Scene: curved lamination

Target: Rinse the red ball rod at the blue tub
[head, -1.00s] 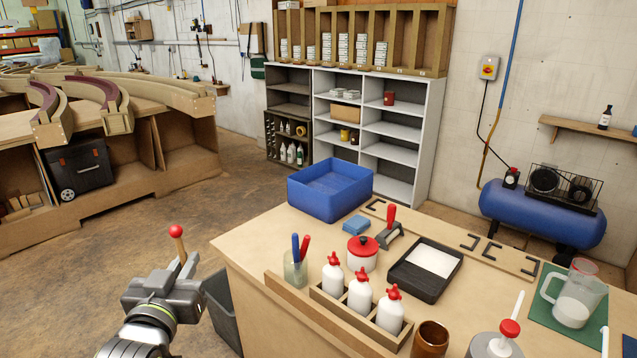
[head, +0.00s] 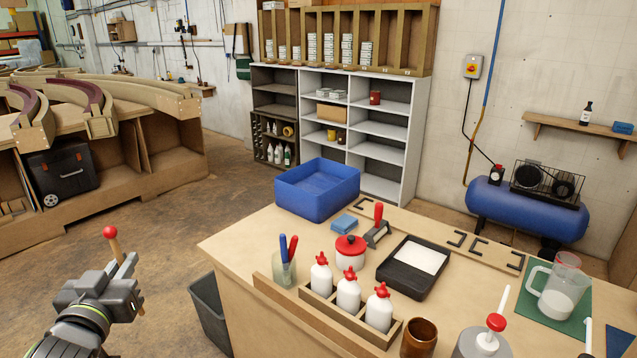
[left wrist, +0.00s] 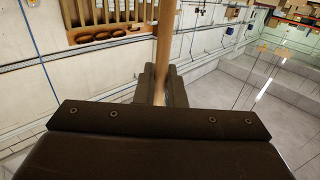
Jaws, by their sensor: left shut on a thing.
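The red ball rod (head: 112,240) is a pale wooden stick with a red ball on top. My left gripper (head: 125,268) is shut on it at the lower left of the head view, out over the floor and left of the bench. The rod stands nearly upright, ball up. In the left wrist view, the rod (left wrist: 166,45) rises between the two fingers; its ball is out of that frame. The blue tub (head: 317,190) sits at the far left corner of the bench, apart from the gripper. Its inside floor is only partly visible. My right gripper is not in view.
On the bench (head: 235,247) stand a jar of pens (head: 284,268), a rack of white bottles (head: 348,290), a red-lidded pot (head: 350,252), a blue sponge (head: 344,224) and a black tray (head: 412,266). A grey bin (head: 207,312) stands on the floor beside the bench.

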